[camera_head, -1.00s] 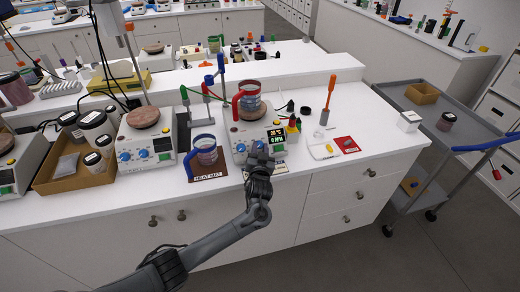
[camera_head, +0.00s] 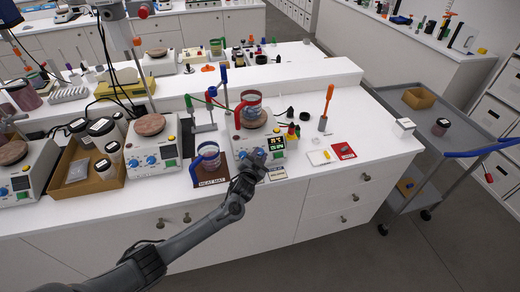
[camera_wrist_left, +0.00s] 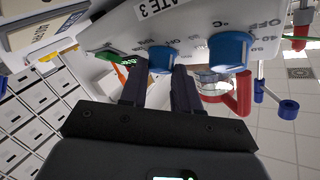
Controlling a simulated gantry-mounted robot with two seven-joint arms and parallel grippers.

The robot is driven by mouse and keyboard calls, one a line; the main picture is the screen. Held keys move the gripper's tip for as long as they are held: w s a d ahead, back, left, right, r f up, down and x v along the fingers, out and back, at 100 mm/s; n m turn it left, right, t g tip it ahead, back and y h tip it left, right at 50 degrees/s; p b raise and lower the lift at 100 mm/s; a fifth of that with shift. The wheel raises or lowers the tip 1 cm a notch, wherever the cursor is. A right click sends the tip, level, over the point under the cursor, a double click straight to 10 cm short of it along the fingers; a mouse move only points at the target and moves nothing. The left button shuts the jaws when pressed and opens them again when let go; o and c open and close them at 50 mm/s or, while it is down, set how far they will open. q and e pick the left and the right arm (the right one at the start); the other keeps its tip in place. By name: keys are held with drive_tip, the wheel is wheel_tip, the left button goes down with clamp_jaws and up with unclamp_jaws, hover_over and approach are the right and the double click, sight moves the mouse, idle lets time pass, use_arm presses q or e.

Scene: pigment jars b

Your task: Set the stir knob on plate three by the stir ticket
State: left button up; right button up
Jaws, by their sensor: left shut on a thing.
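Plate three (camera_head: 244,143) is a white hotplate near the middle of the bench. Its label "PLATE 3" (camera_wrist_left: 160,6) shows inverted in the left wrist view. My left gripper (camera_head: 257,158) is at its front panel, shut on a blue knob (camera_wrist_left: 163,58). The other blue knob (camera_wrist_left: 230,50), with a °C scale, is just beside it and apart from the fingers. The lit display (camera_head: 276,147) is right of the gripper; its digits are too small to read surely. A small card (camera_head: 277,174) lies in front of the plate; its writing is unreadable. My right gripper is not in view.
A blue-handled beaker (camera_head: 208,155) stands on the brown heat mat (camera_head: 211,180) to the left. Another hotplate (camera_head: 152,160) is further left.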

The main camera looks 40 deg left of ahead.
use_arm(q)
drive_tip(key=m+h+p, duration=0.2)
drive_tip(key=m, duration=0.1)
drive_tip(key=r+m+h+p, duration=0.1)
drive_tip(key=shift+a+g+p, duration=0.3)
drive_tip(key=shift+a+m+g+h+p, duration=0.1)
drive_tip(key=shift+m+g+h+p, duration=0.4)
drive_tip(key=shift+m+h, duration=0.55)
drive_tip(key=shift+m+g+h+p, duration=0.35)
drive_tip(key=shift+m+g+h, duration=0.1)
drive_tip(key=shift+m, duration=0.5)
drive_tip(key=shift+w+a+m+g+h, duration=0.15)
drive_tip(key=shift+m+g+h, duration=0.2)
drive_tip(key=shift+m, duration=0.45)
drive_tip(key=shift+m+g+h, duration=0.45)
drive_tip(key=shift+m+g, duration=0.45)
drive_tip(key=shift+m, duration=0.1)
drive_tip(key=o, duration=1.1)
drive_tip(key=shift+c, duration=0.2)
